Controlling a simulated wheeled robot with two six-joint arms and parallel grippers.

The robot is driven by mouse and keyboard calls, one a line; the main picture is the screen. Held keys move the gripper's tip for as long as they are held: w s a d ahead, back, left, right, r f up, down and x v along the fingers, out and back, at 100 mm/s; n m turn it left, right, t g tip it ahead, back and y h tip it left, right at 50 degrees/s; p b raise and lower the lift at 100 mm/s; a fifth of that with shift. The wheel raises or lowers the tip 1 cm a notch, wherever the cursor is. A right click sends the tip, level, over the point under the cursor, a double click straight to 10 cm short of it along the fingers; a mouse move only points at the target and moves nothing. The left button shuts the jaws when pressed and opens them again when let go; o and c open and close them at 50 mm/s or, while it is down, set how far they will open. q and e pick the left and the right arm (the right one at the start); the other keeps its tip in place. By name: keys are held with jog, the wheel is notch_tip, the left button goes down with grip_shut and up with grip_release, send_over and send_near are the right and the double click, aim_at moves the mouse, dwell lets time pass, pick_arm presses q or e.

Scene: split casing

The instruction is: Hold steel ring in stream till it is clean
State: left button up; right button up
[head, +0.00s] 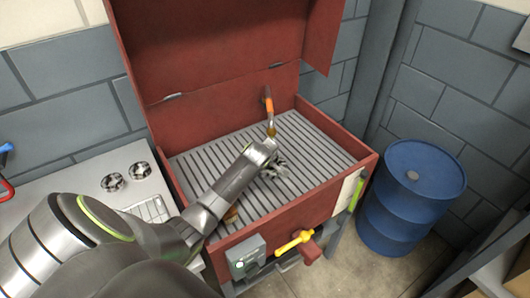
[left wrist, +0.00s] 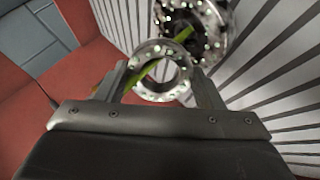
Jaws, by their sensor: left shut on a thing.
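My left gripper (left wrist: 160,88) is shut on a steel ring (left wrist: 148,92), which sits between its two fingers in the left wrist view. The ring is pale metal with light spots around its rim. A yellow-green streak crosses its opening; I cannot tell whether it is liquid or a solid thing. In the head view the left gripper (head: 268,157) is over the slatted grate of the red wash basin (head: 245,247), just below the brass-tipped orange nozzle (head: 268,103). The ring's dirt is too small to judge there. My right gripper is not in view.
A larger dark-stained flanged metal part (left wrist: 213,27) shows beyond the held ring. The basin's front carries a grey switch box (head: 245,258) and a yellow lever (head: 293,242). Two metal rings (head: 113,182) lie on the left counter. A blue drum (head: 410,190) stands right of the basin.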

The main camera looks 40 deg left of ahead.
pick_arm(q)
jog(key=shift+s+a+r, duration=0.1)
jog(key=shift+s+a, duration=0.05)
jog(key=shift+a, duration=0.3)
jog(key=shift+d, duration=0.15)
jog(key=shift+w+d+p, duration=0.25)
jog(key=shift+d+p, duration=0.1)
jog(key=shift+d, duration=0.1)
jog(key=shift+s+a+p, duration=0.25)
jog(key=shift+a+p, duration=0.05)
jog(key=shift+a, duration=0.3)
jog(key=shift+d, duration=0.15)
jog(key=shift+w+d, duration=0.25)
jog(key=shift+d, duration=0.2)
jog(key=shift+s+a, duration=0.1)
jog(key=shift+a, duration=0.05)
